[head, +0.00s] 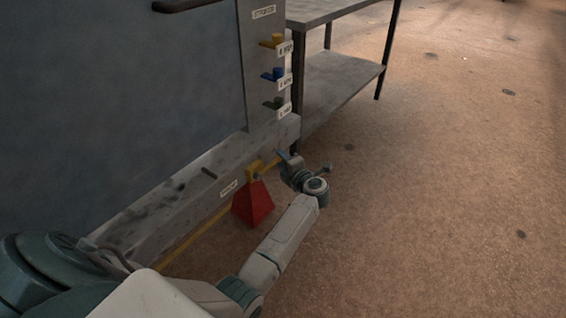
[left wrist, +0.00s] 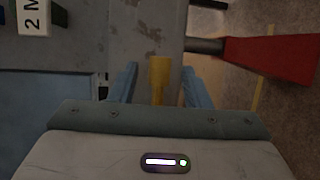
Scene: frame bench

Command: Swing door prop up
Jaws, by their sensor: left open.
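A yellow bar (head: 268,163) sticks out to the right from a yellow block (head: 253,172) low on the bench's front. A red wedge-shaped piece (head: 252,204) hangs below that block. My left gripper (head: 284,158) is at the bar's right end. In the left wrist view, the open blue fingers (left wrist: 160,78) stand on either side of the yellow bar (left wrist: 160,74), with gaps visible on both sides. The red piece (left wrist: 272,58) shows at the right on a dark rod. My right gripper is not in view.
A large grey door panel (head: 120,110) with a dark handle (head: 190,4) fills the left. Yellow (head: 272,41), blue (head: 273,74) and green (head: 273,103) knobs with labels line the post. A grey table (head: 340,85) stands behind; the brown floor at right is clear.

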